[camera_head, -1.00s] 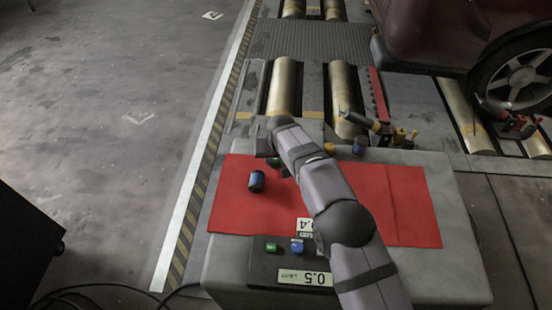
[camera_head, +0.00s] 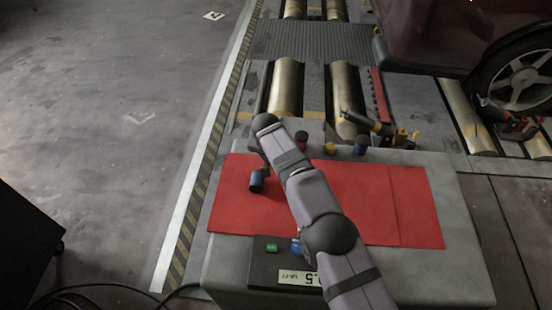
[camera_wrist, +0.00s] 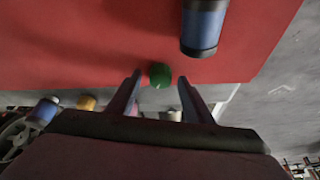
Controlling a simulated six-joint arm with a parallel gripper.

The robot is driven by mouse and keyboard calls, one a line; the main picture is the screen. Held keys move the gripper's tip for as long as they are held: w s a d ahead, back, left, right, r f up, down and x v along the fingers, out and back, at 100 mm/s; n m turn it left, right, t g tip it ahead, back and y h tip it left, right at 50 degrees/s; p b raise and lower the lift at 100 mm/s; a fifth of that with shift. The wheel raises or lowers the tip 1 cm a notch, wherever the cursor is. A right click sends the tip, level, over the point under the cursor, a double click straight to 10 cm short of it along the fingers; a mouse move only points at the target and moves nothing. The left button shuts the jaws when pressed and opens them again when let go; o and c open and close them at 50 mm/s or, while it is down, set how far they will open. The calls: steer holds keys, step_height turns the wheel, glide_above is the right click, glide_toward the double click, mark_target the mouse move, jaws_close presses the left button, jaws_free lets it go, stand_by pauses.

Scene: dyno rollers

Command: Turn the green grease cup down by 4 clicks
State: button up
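The green grease cup (camera_wrist: 160,75) shows in the wrist view as a small round green cap by the red mat's edge. My gripper (camera_wrist: 160,79) is open, with one fingertip on each side of the cap in that view. I cannot tell whether either finger touches it. In the head view my arm hides the green cup and the fingers.
Beyond the mat are a dark red cup (camera_head: 301,140), an orange cup (camera_head: 330,148) and a blue cup (camera_head: 361,145). A control box in front has a green button (camera_head: 272,247) and a partly hidden display (camera_head: 297,277). The mat's right part is clear.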

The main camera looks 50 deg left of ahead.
stand_by(0.3)
steer(key=p+v, duration=0.1)
steer(key=v, duration=0.6)
stand_by(0.3)
steer(key=shift+r, duration=0.1)
